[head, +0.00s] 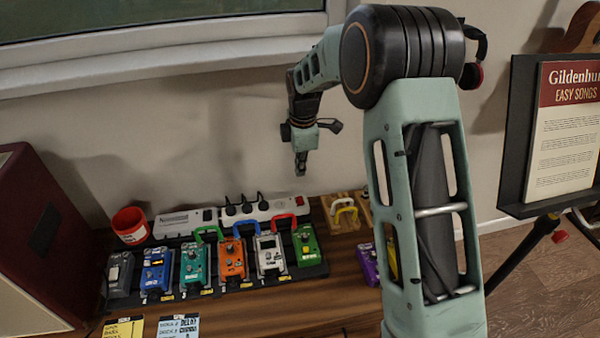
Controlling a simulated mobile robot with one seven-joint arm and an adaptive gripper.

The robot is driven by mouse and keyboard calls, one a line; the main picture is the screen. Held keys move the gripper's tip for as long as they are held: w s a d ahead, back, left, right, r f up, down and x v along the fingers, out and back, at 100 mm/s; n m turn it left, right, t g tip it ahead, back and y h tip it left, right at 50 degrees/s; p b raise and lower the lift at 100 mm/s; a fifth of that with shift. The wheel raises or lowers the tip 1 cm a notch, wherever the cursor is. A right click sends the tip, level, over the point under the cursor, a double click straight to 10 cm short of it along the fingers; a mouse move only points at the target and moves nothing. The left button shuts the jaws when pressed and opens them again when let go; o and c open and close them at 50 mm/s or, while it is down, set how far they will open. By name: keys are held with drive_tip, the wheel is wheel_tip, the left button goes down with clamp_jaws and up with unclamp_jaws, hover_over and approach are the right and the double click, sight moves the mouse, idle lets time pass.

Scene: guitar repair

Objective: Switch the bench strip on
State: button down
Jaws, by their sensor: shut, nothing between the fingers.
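The bench strip (264,208) is a white power strip at the back of the wooden bench, against the wall. Several black plugs sit in its left part, and a small red switch (299,201) shows near its right end. I cannot tell which way the switch is set. My gripper (300,172) points down above the right end of the strip. It is shut and empty, and appears apart from the strip.
A pedalboard (215,289) with several coloured pedals lies in front of the strip. A white box (185,222) and a red cup (130,225) stand to its left. A purple pedal (367,263) lies at the right. A music stand (512,140) is farther right.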

sight(300, 201)
drive_tip(key=f, duration=0.3)
drive_tip(key=w+f+b, duration=0.1)
drive_tip(key=f, duration=0.3)
drive_tip(key=w+f, duration=0.1)
drive_tip(key=f, duration=0.3)
drive_tip(key=shift+a+f+b, duration=0.2)
drive_tip(key=shift+b, duration=0.2)
drive_tip(key=shift+f, duration=0.1)
drive_tip(key=shift+f, duration=0.35)
drive_tip(key=shift+w, duration=0.1)
drive_tip(key=shift+s, duration=0.2)
drive_tip(key=shift+s+d, duration=0.15)
drive_tip(key=shift+s, duration=0.5)
drive_tip(key=shift+r, duration=0.1)
